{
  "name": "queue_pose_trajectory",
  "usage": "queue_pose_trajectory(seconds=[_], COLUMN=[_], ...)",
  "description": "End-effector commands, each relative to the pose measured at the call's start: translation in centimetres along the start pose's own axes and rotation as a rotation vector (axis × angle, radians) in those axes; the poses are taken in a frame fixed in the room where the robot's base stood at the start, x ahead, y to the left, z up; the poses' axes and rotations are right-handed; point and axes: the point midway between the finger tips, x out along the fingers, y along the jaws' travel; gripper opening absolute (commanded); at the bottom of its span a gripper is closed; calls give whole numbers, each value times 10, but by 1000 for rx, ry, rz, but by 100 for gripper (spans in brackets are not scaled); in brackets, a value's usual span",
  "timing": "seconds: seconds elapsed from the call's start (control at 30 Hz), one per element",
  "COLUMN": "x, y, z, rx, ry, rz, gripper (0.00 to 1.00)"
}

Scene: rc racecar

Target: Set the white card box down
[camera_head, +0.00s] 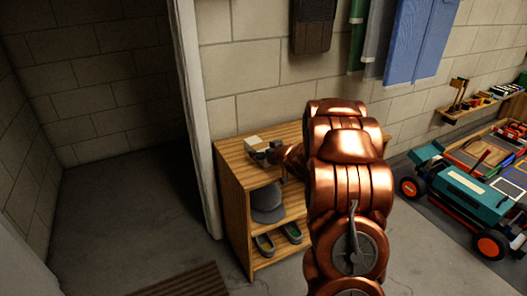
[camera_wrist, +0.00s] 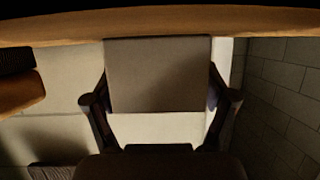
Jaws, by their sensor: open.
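The white card box (camera_head: 254,142) is at the left part of the wooden shelf unit's top (camera_head: 228,152) in the head view. In the wrist view the box (camera_wrist: 158,75) looks grey-brown in shadow, and its far edge meets the wooden surface (camera_wrist: 60,27). My gripper (camera_wrist: 160,98) is open, with one finger on each side of the box. In the head view my gripper (camera_head: 268,154) is small and dark beside the box, partly hidden by my copper arm. Whether the fingers still touch the box's sides is hard to tell.
A grey cap (camera_head: 268,203) and a pair of shoes (camera_head: 279,238) are on the shelves below. A white post (camera_head: 192,110) stands close left of the unit. Clothes (camera_head: 410,45) hang on the wall. A teal car (camera_head: 465,188) is at right.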

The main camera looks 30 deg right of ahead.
Motion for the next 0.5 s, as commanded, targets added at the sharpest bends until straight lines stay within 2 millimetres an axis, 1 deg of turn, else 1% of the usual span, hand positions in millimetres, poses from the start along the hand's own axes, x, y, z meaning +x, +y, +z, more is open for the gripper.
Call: queue_pose_trajectory(seconds=[0.47, 0.5], x=[2, -7], y=[0, 1], z=[4, -1], rx=[-2, 1], ry=[1, 0], rz=[0, 1], gripper=[84, 84])
